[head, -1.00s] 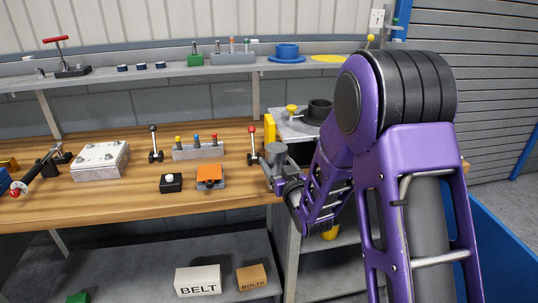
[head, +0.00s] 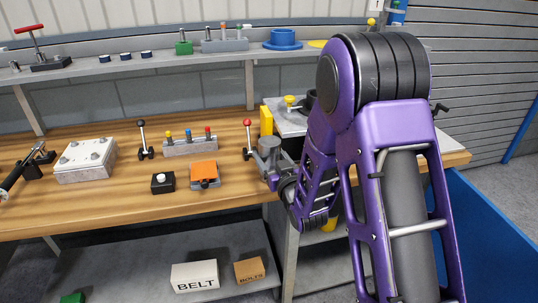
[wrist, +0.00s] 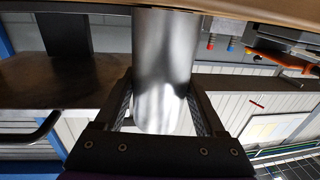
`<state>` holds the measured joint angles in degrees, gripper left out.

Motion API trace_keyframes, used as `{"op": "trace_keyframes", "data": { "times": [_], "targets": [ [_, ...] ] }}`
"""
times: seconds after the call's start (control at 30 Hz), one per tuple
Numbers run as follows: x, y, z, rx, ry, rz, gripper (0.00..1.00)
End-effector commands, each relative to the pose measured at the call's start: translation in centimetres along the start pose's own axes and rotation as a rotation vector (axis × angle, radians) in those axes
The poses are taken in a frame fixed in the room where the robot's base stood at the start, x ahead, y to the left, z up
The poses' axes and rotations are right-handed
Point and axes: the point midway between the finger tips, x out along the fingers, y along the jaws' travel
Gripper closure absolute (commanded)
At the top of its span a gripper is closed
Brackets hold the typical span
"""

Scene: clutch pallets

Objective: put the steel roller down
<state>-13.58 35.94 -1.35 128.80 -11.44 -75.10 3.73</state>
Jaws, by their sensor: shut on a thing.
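The steel roller (wrist: 166,55) is a smooth, shiny metal cylinder, seen close up in the wrist view. My gripper (wrist: 160,112) is shut on it, with one finger on each side. In the head view my gripper (head: 272,168) is over the right part of the wooden workbench (head: 110,205), near its front edge. A grey cylindrical shape shows there at the gripper, upright.
A red-knobbed lever (head: 248,138) stands just left of my gripper, with a yellow block (head: 266,121) behind. An orange-topped block (head: 204,172) and black button box (head: 163,183) lie further left. Bare wood shows along the front. A grey plate (head: 284,120) lies behind my arm.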

Motion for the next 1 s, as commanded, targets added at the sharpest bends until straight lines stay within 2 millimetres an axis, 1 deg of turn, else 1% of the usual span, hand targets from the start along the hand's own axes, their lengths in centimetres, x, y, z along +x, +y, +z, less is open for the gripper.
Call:
{"op": "trace_keyframes", "data": {
  "times": [0.13,0.17,0.2,0.3,0.53,0.67,0.7,0.77,0.87,1.0],
  "targets": [
    [0.1,0.0,0.3,0.0,0.004,0.0,1.0],
    [0.0,0.0,0.2,0.0,0.001,0.0,0.22],
    [0.0,0.0,0.2,0.0,0.0,0.0,0.15],
    [0.0,0.0,0.2,0.0,0.0,0.0,0.0],
    [0.0,0.0,0.2,0.0,0.0,0.0,0.0],
    [0.0,0.0,-0.3,0.0,0.0,0.0,0.0],
    [-0.7,0.0,0.0,0.0,0.0,0.001,0.0],
    [-1.8,0.1,0.0,0.0,-0.001,0.001,0.0],
    [-4.0,0.1,0.1,0.0,-0.001,0.002,0.0],
    [-7.6,0.1,0.1,0.001,-0.001,0.002,0.0]
  ]
}}
